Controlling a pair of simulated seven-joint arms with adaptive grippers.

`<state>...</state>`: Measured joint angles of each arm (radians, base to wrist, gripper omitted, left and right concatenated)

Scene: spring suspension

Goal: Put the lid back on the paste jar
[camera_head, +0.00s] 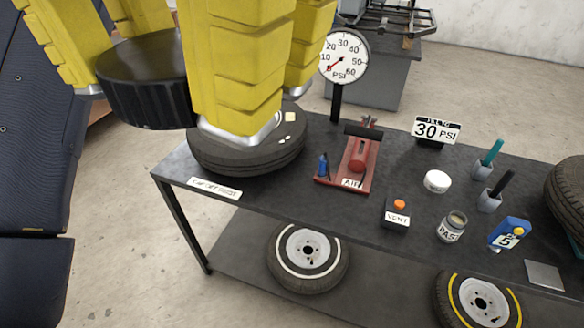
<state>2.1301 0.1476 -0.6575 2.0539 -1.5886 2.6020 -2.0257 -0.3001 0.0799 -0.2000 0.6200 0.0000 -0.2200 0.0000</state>
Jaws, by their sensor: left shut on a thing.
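My left gripper (165,95), with yellow segmented fingers and silver tips, is large at the upper left. It is shut on a black round piece with a ribbed rim (150,85), held high near the camera. My right gripper is not in view.
A tyre (245,158) lies below my left fingers on the dark table (262,195). A red pump (355,165), gauge (344,56), vent button box (397,213), two grey holders (488,202) and a blue device (509,234) stand around. More tyres sit on the lower shelf (375,270).

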